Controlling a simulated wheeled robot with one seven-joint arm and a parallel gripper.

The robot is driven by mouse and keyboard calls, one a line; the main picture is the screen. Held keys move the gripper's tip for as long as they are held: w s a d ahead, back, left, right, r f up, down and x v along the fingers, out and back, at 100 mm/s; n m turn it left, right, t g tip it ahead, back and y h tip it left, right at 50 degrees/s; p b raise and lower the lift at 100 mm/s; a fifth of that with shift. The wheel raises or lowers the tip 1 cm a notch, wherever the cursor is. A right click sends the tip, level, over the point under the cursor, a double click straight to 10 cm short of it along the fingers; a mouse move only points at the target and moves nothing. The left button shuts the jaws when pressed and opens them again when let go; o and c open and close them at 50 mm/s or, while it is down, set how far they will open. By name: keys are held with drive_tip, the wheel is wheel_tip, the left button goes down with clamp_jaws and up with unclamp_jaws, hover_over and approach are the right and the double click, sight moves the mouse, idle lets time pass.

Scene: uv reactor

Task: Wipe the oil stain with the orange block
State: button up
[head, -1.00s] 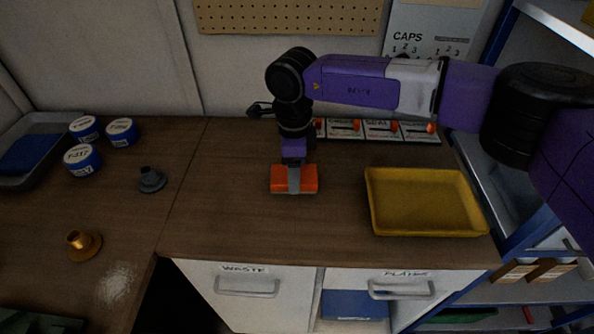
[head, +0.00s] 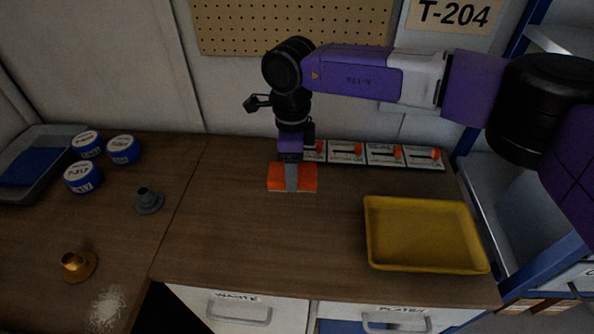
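The orange block (head: 276,177) is in my gripper (head: 291,180), over the back middle of the wooden bench. A grey finger crosses the block's front; the other finger is hidden behind it. The block moves with the gripper, so I take it as held. Whether it touches the bench is hard to tell. A pale, speckled, shiny patch (head: 107,305), which looks like the oil stain, lies on the bench at the lower left, well away from the gripper.
A yellow tray (head: 376,262) stands at the right. A switch panel (head: 347,153) lies behind. Blue-lidded tins (head: 84,178), a grey fitting (head: 148,201), a brass fitting (head: 77,265) and a grey tray (head: 47,184) are at the left. The bench's middle is clear.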

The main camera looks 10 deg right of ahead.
drive_tip(key=shift+r+p, duration=0.55)
drive_tip(key=shift+r, duration=0.75)
